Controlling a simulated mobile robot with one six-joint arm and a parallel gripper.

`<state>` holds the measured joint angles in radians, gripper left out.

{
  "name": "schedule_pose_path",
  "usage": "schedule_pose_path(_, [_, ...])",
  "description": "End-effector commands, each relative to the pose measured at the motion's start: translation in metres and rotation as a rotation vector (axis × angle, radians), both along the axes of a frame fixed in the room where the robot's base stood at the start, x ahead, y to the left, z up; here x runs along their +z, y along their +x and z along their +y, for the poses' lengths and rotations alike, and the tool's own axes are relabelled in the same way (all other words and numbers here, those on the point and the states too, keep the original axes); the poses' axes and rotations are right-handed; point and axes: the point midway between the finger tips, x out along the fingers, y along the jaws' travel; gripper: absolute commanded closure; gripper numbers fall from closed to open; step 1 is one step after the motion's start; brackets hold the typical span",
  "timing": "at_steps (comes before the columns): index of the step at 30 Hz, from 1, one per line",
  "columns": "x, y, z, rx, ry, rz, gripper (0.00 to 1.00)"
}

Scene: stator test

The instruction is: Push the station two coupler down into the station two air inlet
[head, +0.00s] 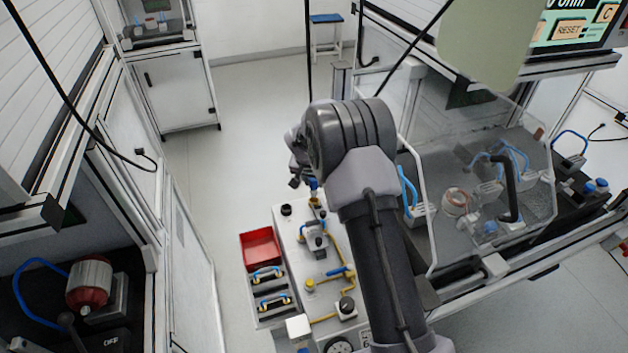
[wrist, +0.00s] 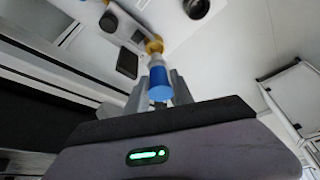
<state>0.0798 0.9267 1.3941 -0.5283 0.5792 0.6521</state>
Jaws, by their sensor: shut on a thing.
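In the wrist view a blue coupler (wrist: 159,80) with a silver nose sits between the two grey fingers of my gripper (wrist: 158,88), which is shut on it. The nose points at a brass fitting (wrist: 154,45), which looks like the air inlet. They line up and look close or touching; I cannot tell whether the nose is inside. In the head view my gripper (head: 297,176) is at the back of the white panel, partly hidden by my arm. The blue coupler (head: 313,184) shows just above the brass fitting (head: 315,201).
The white panel (head: 290,235) carries valves, a black knob (head: 346,305) and yellow pipes. A clear guard (head: 440,190) stands right of my arm. Open floor lies to the left.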

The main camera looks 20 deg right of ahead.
Motion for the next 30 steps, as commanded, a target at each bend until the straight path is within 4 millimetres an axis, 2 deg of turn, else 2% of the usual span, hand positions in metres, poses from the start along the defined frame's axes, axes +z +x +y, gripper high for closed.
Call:
schedule_pose_path(8, [-0.001,0.0,0.0,0.0,0.0,0.0,1.0])
schedule_pose_path(20, [-0.016,0.0,0.0,0.0,0.0,0.0,1.0])
schedule_pose_path(30, [-0.016,0.0,0.0,0.0,0.0,0.0,1.0])
